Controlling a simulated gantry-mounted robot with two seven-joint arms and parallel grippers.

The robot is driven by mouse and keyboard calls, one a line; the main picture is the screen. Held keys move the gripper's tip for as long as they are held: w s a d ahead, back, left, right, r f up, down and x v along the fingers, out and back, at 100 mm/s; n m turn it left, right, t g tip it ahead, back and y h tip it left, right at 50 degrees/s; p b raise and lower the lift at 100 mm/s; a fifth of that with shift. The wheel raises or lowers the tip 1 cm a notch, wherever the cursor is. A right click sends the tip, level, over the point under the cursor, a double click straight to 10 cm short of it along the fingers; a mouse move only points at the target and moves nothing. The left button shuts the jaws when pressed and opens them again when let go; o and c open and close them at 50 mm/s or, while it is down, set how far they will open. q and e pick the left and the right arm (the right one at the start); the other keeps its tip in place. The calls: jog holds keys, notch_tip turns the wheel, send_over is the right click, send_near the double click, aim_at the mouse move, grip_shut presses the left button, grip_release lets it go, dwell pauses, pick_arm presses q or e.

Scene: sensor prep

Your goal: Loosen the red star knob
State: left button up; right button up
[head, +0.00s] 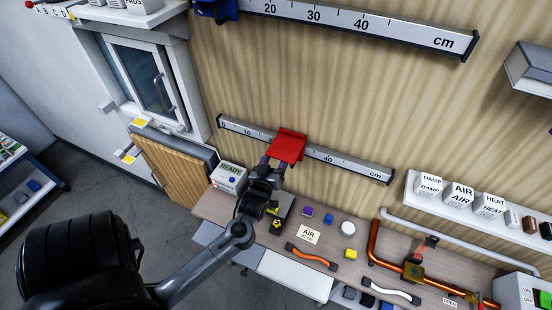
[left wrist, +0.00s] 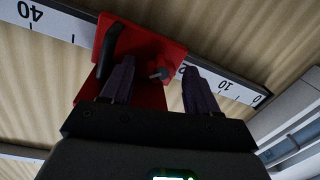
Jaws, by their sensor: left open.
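A red slider (head: 288,146) sits on the lower wall ruler (head: 353,169). In the left wrist view the red slider (left wrist: 148,50) carries a dark upright handle (left wrist: 109,48) and a small grey shaft or knob (left wrist: 160,73). A clear star shape cannot be made out. My left gripper (head: 272,163) is in front of the slider's lower left part. In the left wrist view my left gripper (left wrist: 158,75) is open, with the small grey part showing between its fingers. Contact cannot be told. My right gripper is not in view.
An upper ruler (head: 350,27) with a blue slider (head: 215,10) is above. Below is a workbench (head: 330,238) with an orange-handled tool (head: 311,257), small blocks and a READY box (head: 229,178). A copper pipe (head: 373,245) and a shelf (head: 410,192) are at the right.

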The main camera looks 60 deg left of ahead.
pick_arm(q)
jog(key=b+v, duration=0.2)
jog(key=v, duration=0.8)
jog(key=shift+r, duration=0.1)
